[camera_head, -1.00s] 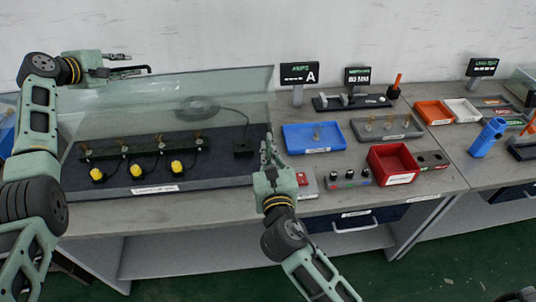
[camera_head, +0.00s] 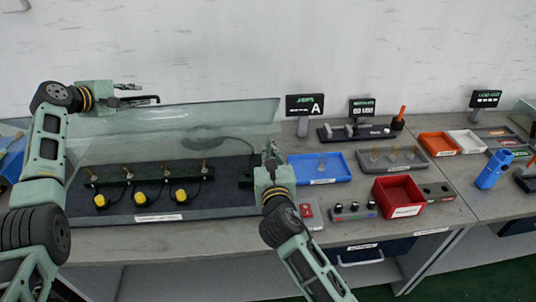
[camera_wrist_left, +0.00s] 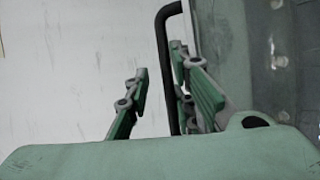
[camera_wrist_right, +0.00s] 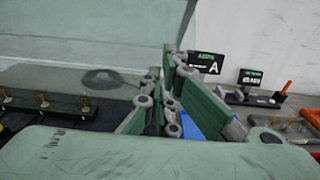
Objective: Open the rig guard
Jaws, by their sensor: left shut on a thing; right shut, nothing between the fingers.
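The rig guard (camera_head: 190,122) is a clear panel standing tilted up over the dark rig base (camera_head: 225,197) at the left of the bench. My left gripper (camera_head: 140,97) is at its upper left corner. In the left wrist view, my left gripper (camera_wrist_left: 162,75) is shut on the guard's dark handle bar (camera_wrist_left: 166,40), which runs between its fingers. My right gripper (camera_head: 268,152) is shut and empty, in front of the rig's right end. It also shows in the right wrist view (camera_wrist_right: 160,82). The guard's lower right part is partly hidden by it.
Several yellow-capped parts (camera_head: 140,200) sit on the rig base. A blue tray (camera_head: 310,181), a red bin (camera_head: 405,211) and a small red-button box (camera_head: 310,214) stand right of my right gripper. A wall closes the back of the bench.

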